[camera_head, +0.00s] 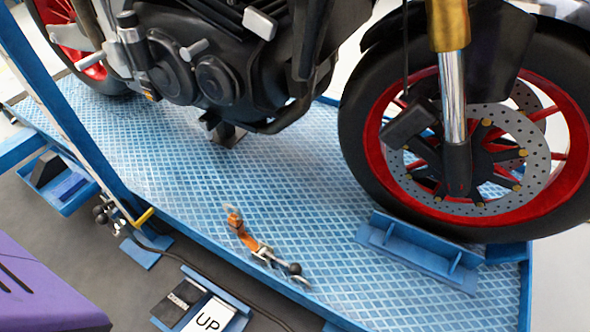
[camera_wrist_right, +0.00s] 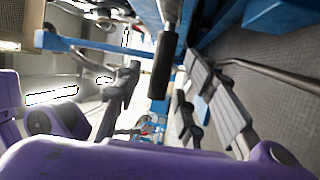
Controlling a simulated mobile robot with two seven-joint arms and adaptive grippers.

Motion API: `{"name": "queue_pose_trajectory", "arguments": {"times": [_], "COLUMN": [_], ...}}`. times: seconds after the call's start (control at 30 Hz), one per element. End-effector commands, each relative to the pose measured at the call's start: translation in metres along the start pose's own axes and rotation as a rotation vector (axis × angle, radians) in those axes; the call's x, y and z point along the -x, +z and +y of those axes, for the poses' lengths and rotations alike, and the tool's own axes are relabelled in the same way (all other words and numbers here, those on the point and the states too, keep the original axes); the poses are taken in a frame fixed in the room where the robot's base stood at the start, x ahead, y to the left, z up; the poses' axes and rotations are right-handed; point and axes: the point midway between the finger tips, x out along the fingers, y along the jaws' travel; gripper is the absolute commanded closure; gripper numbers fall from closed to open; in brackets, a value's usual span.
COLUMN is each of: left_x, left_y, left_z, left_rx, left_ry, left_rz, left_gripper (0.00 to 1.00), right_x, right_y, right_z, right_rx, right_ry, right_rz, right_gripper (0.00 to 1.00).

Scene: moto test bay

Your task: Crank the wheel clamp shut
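The front wheel (camera_head: 470,140), with a red rim and black tyre, stands upright on the blue lift deck (camera_head: 300,170) in the head view. A blue clamp bracket (camera_head: 420,250) stands low beside the tyre. I cannot tell how tight it is, and no crank is clear there. In the right wrist view a black cylindrical grip (camera_wrist_right: 160,70) hangs on a grey rod; I cannot tell whether it is the crank. Neither gripper shows in the head view.
An orange strap (camera_head: 240,232) with a metal buckle lies on the deck. A yellow-ended lever (camera_head: 144,217) and black knobs sit by the near edge. A blue frame post (camera_head: 75,130) crosses at left.

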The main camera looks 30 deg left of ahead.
Motion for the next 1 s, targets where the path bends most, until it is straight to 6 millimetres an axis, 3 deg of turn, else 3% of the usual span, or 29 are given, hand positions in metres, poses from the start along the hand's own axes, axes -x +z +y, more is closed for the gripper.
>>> {"name": "queue_pose_trajectory", "arguments": {"times": [0.2, 0.53, 0.8, 1.0], "left_x": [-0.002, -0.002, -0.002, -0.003], "left_y": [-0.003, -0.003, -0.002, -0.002], "left_z": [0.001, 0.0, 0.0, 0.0], "left_rx": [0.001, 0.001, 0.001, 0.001], "left_ry": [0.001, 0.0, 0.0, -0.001], "left_rz": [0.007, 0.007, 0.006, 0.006], "left_gripper": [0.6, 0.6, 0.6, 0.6], "right_x": [-0.024, -0.028, -0.028, -0.028], "right_y": [-0.001, 0.0, 0.0, 0.0], "right_z": [0.0, -0.001, -0.001, -0.001], "right_rx": [-0.002, -0.003, -0.003, -0.002], "right_ry": [0.0, -0.002, -0.002, -0.002], "right_rz": [0.0, -0.001, -0.002, -0.002], "right_gripper": [0.63, 0.63, 0.99, 1.0]}}
